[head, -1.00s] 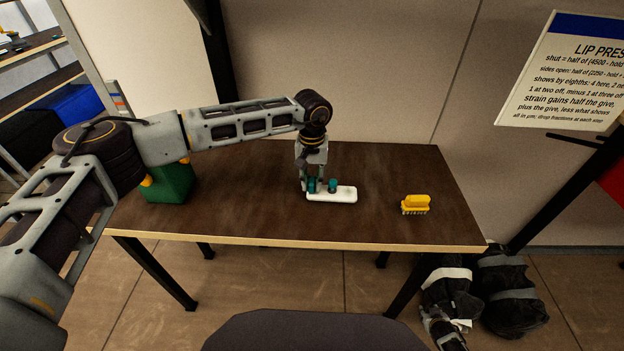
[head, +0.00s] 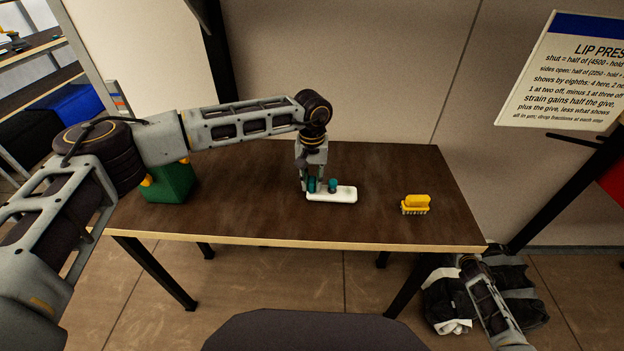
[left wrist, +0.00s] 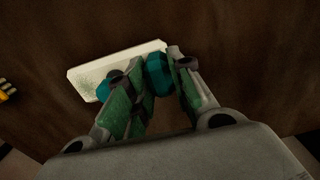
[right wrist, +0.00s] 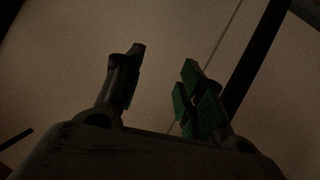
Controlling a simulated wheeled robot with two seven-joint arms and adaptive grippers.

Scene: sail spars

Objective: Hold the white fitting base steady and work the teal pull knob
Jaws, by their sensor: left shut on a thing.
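The white fitting base (head: 345,196) lies flat near the middle of the brown table. Two teal pieces stand on it, one at its left end (head: 312,185) and a round one (head: 332,185) nearer the middle. I cannot tell which is the pull knob. My left gripper (head: 313,187) points down and is shut on the left-end teal piece, also between the fingers in the left wrist view (left wrist: 157,75). The other teal piece (left wrist: 115,88) shows beside a finger there. My right gripper (right wrist: 160,85) is open and empty; in the head view it is off the table's front right corner.
A yellow brush (head: 415,204) lies to the right on the table (head: 250,215). A green bin (head: 170,184) with yellow things stands at the left end, under my left arm. Dark strapped bags (head: 445,305) lie on the floor at the right. The table's front middle is clear.

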